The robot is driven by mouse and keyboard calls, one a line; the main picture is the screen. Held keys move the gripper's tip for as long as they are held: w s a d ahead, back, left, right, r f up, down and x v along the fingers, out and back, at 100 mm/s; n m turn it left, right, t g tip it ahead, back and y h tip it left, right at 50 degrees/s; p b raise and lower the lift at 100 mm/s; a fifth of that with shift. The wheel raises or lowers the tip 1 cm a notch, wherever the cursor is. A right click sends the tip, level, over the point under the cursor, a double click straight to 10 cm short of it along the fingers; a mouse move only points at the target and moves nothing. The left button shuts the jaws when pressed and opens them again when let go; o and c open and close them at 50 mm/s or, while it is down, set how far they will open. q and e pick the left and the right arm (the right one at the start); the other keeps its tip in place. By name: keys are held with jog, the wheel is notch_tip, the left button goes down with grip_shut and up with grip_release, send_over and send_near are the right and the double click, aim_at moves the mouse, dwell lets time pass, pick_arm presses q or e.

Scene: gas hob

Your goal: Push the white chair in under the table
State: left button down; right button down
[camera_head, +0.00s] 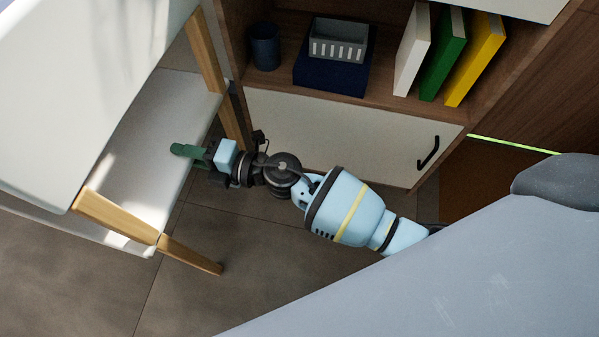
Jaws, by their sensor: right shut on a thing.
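The white chair (150,150) fills the left of the head view, with a pale seat, wooden legs and a large white panel (70,80) nearer the camera that looks like its backrest. My right gripper (188,151) reaches in from the right, and its green fingers lie at the seat's right edge, between the two wooden uprights. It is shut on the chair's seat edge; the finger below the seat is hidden. My left gripper is not in view. I cannot make out the table in this view.
A wooden cabinet (285,20) with a white door (350,135) and black handle (428,153) stands behind my right arm. Its shelf holds a dark cup (264,46), a grey basket (338,40) on a dark blue box, and several books. Grey tiled floor (80,290) is clear at lower left.

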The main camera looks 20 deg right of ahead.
jog(key=shift+s+f, duration=0.15)
jog(key=shift+f, duration=0.2)
jog(key=c, duration=1.4)
grip_release()
jog(key=shift+o, duration=1.2)
jog(key=shift+r, duration=0.25)
jog(key=shift+d, duration=0.1)
jog(key=p+v, duration=0.3)
jog(key=v, duration=0.9)
jog(key=shift+r, duration=0.1)
